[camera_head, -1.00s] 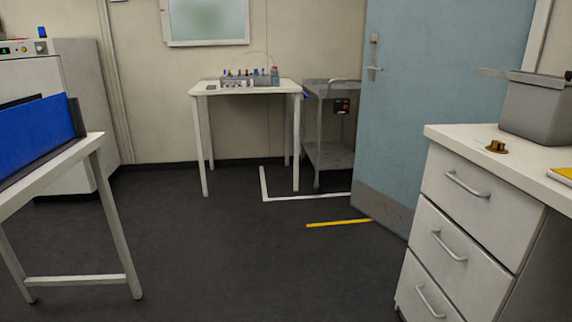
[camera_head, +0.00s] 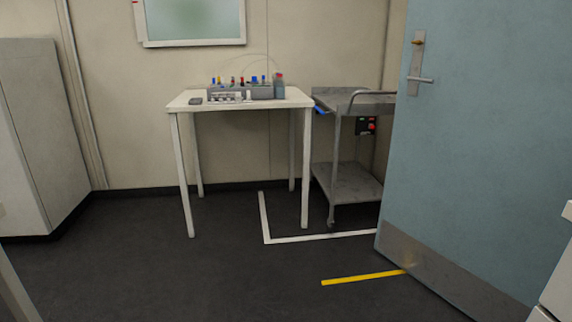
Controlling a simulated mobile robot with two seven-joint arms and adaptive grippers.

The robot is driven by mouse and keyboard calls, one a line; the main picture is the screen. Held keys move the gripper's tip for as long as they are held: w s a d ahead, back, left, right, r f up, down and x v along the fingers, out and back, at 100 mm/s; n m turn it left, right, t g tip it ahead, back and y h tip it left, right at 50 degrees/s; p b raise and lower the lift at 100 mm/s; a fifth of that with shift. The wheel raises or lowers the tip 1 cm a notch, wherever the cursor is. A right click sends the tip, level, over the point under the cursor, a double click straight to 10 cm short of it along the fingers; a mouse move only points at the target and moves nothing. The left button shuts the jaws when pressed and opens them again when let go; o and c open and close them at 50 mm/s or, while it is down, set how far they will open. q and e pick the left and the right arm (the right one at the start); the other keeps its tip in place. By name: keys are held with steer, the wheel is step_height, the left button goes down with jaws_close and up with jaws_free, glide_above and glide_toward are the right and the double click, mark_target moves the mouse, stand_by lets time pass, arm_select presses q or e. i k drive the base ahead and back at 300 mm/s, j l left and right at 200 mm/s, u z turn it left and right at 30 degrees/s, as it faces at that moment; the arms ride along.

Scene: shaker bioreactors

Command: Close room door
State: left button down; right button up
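The room door (camera_head: 475,150) is light blue with a grey kick plate along its bottom. It stands open at the right of the head view, its free edge toward the middle of the picture. A metal handle (camera_head: 420,79) on a plate sits near that free edge. The door's hinge side is outside the view. Neither of my grippers shows in the head view.
A white table (camera_head: 180,103) with lab equipment stands by the back wall. A grey metal cart (camera_head: 347,184) stands between it and the door. White and yellow tape (camera_head: 362,277) marks the floor. The dark floor (camera_head: 200,275) ahead is clear. Drawers (camera_head: 560,285) edge in at right.

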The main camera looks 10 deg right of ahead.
mark_target(477, 188)
steer(key=i+z, duration=0.2)
steer(key=i, duration=0.35)
steer(key=i+z, duration=0.25)
steer(key=i, duration=0.25)
steer(key=i+j+z, duration=0.2)
steer(key=i, duration=0.3)
